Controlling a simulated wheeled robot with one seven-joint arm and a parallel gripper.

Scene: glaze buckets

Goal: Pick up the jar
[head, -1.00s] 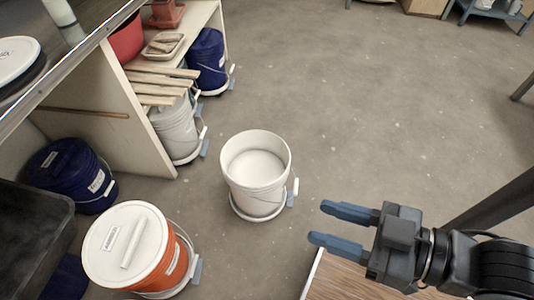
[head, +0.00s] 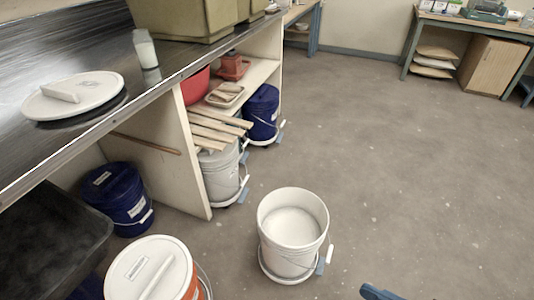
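A small whitish jar (head: 146,50) stands upright on the dark metal counter (head: 60,160) at the upper left, near the counter's front edge. Only one blue fingertip of my gripper (head: 378,292) shows, at the bottom edge right of centre. It is low, over the floor side and far from the jar. The rest of the gripper is out of view, so I cannot see whether it is open or holds anything.
A white round lid (head: 75,97) lies left of the jar, and an olive bin (head: 185,18) stands behind it. An open white bucket (head: 292,230) and a lidded orange bucket (head: 190,290) stand on the floor before the counter. The floor on the right is clear.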

